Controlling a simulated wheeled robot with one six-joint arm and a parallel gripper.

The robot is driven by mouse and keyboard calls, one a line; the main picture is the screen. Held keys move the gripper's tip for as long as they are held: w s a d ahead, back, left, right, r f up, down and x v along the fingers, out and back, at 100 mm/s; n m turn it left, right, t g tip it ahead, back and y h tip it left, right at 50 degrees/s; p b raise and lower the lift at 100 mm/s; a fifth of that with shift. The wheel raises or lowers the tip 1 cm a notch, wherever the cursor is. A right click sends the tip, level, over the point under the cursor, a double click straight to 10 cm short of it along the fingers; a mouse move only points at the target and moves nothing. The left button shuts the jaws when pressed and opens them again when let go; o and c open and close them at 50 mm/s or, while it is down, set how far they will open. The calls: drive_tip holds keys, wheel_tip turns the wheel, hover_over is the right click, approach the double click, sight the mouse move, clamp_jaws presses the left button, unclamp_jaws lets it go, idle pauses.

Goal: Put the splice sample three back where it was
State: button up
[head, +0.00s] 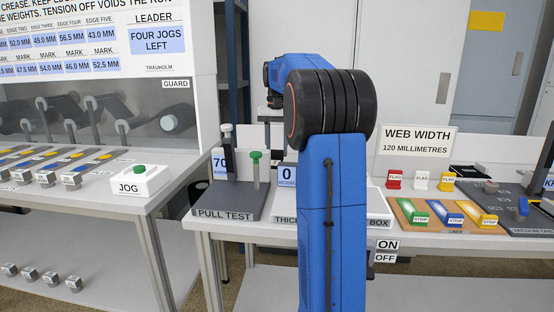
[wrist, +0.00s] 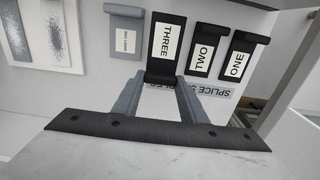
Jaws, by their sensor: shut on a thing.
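Splice sample three (wrist: 168,46) is a dark strip with a white label reading THREE, in the upper middle of the wrist view. My gripper (wrist: 166,82) is shut on its dark lower end, with one grey finger on each side. Samples two (wrist: 203,50) and one (wrist: 238,55) are similar dark strips to its right. A label starting SPLICE S (wrist: 211,89) lies below them, partly hidden by my gripper. I cannot tell whether sample three touches the white surface. In the head view my blue arm hides the gripper and samples.
In the wrist view a grey labelled piece (wrist: 124,33) is close left of sample three, with speckled panels (wrist: 62,35) farther left. In the head view the pull test stand (head: 226,200), the WEB WIDTH sign (head: 415,142) and colored strips (head: 447,214) flank my arm.

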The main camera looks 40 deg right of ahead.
sight(277, 157)
drive_tip(key=shift+f, duration=1.95)
drive_tip(key=shift+f, duration=0.1)
drive_tip(key=o, duration=1.1)
wheel_tip(277, 157, up, 11)
drive_tip(key=shift+r, duration=0.65)
